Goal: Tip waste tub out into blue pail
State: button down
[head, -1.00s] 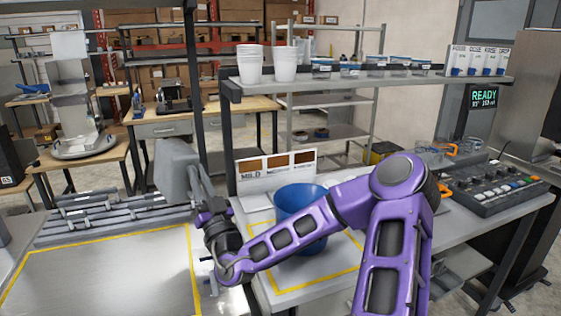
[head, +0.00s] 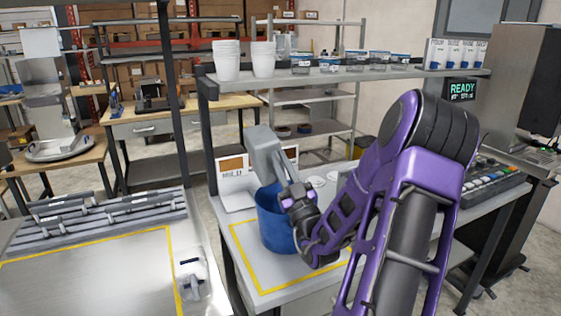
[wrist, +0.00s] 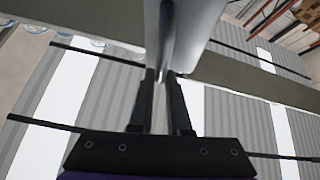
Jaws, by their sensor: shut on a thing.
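The grey waste tub (head: 264,153) is in the air above the blue pail (head: 271,225), over its back left part. The tub looks tilted; its contents are not visible. My gripper (head: 291,188) is shut on the tub's handle, above the pail's rim. In the wrist view, the fingers (wrist: 166,88) close on the handle, and part of the tub's pale wall (wrist: 200,25) shows at the top. The pail stands upright on the bench inside a yellow outline, with its right side partly hidden by my arm.
A menu board (head: 233,170) stands behind the pail. A shelf (head: 330,78) with white cups (head: 226,62) and small containers runs above the bench. A dark button panel (head: 492,187) is at the right. The grey tray surface (head: 95,280) at the left is mostly clear.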

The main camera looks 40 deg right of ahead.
jog(key=w+a+f+n+g+y, duration=0.1)
jog(key=a+n+g+y, duration=0.2)
jog(key=n, duration=0.7)
jog(key=w+a+f+n+g+y, duration=0.1)
jog(key=a+n+g+y, duration=0.2)
jog(key=n+y, duration=0.4)
jog(key=a+n, duration=0.1)
jog(key=n, duration=0.3)
jog(key=shift+w+a+f+g, duration=0.15)
jog(key=shift+w+a+g, duration=0.2)
jog(key=shift+a+g, duration=0.05)
jog(key=shift+s, duration=0.1)
